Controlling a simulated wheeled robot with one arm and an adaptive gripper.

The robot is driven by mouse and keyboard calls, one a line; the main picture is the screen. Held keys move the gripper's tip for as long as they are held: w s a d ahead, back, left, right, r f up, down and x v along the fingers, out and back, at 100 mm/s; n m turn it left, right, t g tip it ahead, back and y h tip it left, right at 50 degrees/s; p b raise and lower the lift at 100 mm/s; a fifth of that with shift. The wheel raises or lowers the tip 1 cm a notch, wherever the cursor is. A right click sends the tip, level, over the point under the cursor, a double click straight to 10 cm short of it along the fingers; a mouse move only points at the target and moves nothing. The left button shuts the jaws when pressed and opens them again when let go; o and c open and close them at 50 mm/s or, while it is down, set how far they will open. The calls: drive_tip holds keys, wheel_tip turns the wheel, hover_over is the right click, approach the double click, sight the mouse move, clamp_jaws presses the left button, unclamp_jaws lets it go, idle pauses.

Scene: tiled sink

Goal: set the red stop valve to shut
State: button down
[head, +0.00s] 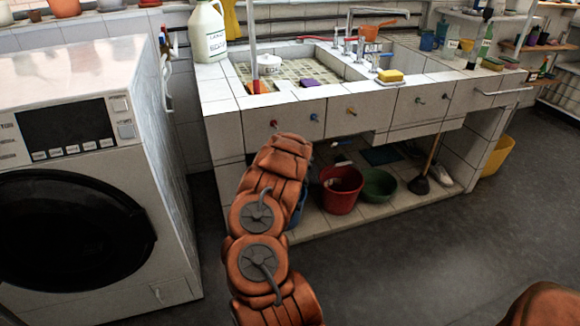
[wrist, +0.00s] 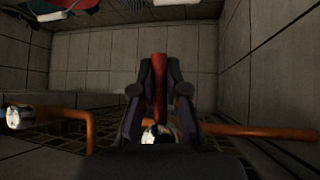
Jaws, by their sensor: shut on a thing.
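The red stop valve's lever (wrist: 159,75) stands upright in the wrist view, between the two dark fingers of my gripper (wrist: 160,88). The fingers are closed on it from both sides. The lever points across the line of the orange pipe (wrist: 260,131). A pale metallic bit of the valve body (wrist: 150,135) shows below the lever; the rest is hidden by my gripper. In the head view my arm reaches in under the tiled sink, and my gripper and the valve are hidden there.
A metal fitting (wrist: 18,117) sits at the left on the orange piping. Grey tiled walls close in around the pipes. Under the sink (head: 226,130) stand a red bucket (head: 341,193), a green basin (head: 379,187) and a plunger (head: 421,183). A washing machine (head: 85,190) stands left.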

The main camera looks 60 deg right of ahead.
drive_tip(key=shift+w+a+r+t+y+b, duration=0.1)
drive_tip(key=shift+w+a+t+y+b, duration=0.2)
drive_tip(key=shift+b, duration=0.5)
idle(0.7)
drive_tip(key=c, duration=1.2)
unclamp_jaws()
drive_tip(key=shift+s+d, duration=0.1)
drive_tip(key=shift+v, duration=5.95)
